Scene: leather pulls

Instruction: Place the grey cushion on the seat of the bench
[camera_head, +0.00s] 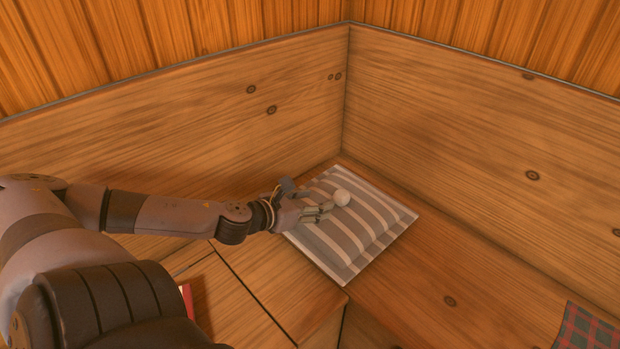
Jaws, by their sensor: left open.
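The grey cushion (350,240), with grey and white stripes, lies flat on the seat of the wooden corner bench (432,262), in the corner where the two backrests meet. My left gripper (328,211) is open over the cushion's left part, its fingers pointing right. I cannot tell whether the fingers touch the fabric. A small pale ball (342,197) shows just beyond the fingertips, over the cushion. My right gripper is not in view.
High wooden backrests (480,150) close off the back and right. A plaid cloth item (588,330) lies at the lower right. A red thing (187,300) shows partly behind my left arm. The seat between the cushion and the plaid item is clear.

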